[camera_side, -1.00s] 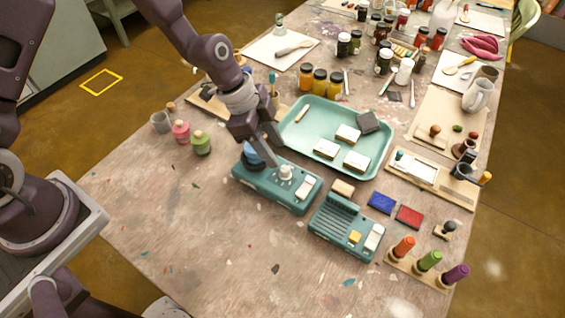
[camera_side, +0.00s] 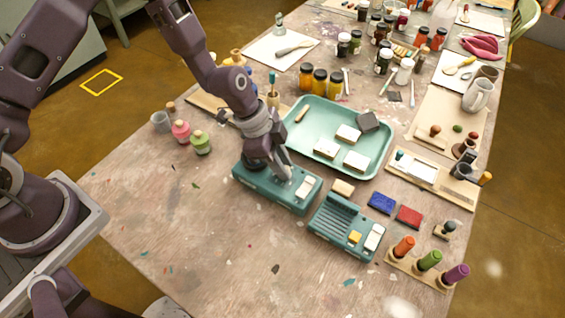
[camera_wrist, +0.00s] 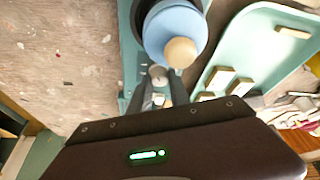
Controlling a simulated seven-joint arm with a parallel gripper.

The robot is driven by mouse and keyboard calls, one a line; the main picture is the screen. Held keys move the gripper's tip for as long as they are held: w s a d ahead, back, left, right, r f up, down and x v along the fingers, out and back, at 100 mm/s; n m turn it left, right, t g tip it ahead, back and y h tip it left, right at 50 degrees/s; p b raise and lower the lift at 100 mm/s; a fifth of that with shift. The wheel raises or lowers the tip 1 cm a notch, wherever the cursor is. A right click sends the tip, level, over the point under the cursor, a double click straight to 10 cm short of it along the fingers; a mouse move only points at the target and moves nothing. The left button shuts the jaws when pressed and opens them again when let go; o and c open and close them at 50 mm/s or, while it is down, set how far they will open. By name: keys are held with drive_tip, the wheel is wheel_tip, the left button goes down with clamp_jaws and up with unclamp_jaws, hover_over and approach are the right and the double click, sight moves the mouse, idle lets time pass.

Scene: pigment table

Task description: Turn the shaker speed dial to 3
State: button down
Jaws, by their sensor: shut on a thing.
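The teal shaker (camera_side: 262,190) stands on the table in the side view. Its far part also shows in the wrist view, with a blue round-lidded jar (camera_wrist: 172,32) that has a tan knob. The pale speed dial (camera_wrist: 158,74) sits beside the jar. My gripper (camera_wrist: 159,80) points down at the shaker, with its two fingers closed on either side of the dial. In the side view my gripper (camera_side: 285,172) hides the dial and the jar. The dial's number marks are too small to read.
A second teal device (camera_side: 345,228) with a ribbed top stands close to the right. A teal tray (camera_side: 300,140) with several blocks lies just behind. Pink (camera_side: 181,132) and green (camera_side: 201,143) jars stand to the left. The front left of the table is clear.

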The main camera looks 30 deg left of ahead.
drive_tip(key=shift+n, duration=0.3)
drive_tip(key=n+t, duration=0.1)
drive_tip(key=n, duration=0.1)
drive_tip(key=n+t+y, duration=0.1)
drive_tip(key=n, duration=0.2)
drive_tip(key=shift+s+d+n, duration=0.2)
drive_tip(key=shift+n, duration=0.1)
drive_tip(key=n+y, duration=0.1)
drive_tip(key=n, duration=0.2)
drive_tip(key=n+t+y, duration=0.1)
drive_tip(key=n, duration=0.2)
drive_tip(key=shift+d+y, duration=0.15)
drive_tip(key=shift+y, duration=0.15)
drive_tip(key=n+y, duration=0.1)
drive_tip(key=n, duration=0.2)
drive_tip(key=n+y, duration=0.1)
drive_tip(key=n, duration=0.2)
drive_tip(key=shift+d+n, duration=0.2)
drive_tip(key=shift+n, duration=0.1)
drive_tip(key=n+y, duration=0.1)
drive_tip(key=n, duration=0.1)
drive_tip(key=n+g+y, duration=0.1)
drive_tip(key=n, duration=0.2)
drive_tip(key=shift+w+g, duration=0.1)
drive_tip(key=shift+g, duration=0.2)
drive_tip(key=c, duration=1.3)
unclamp_jaws()
drive_tip(key=shift+o, duration=0.2)
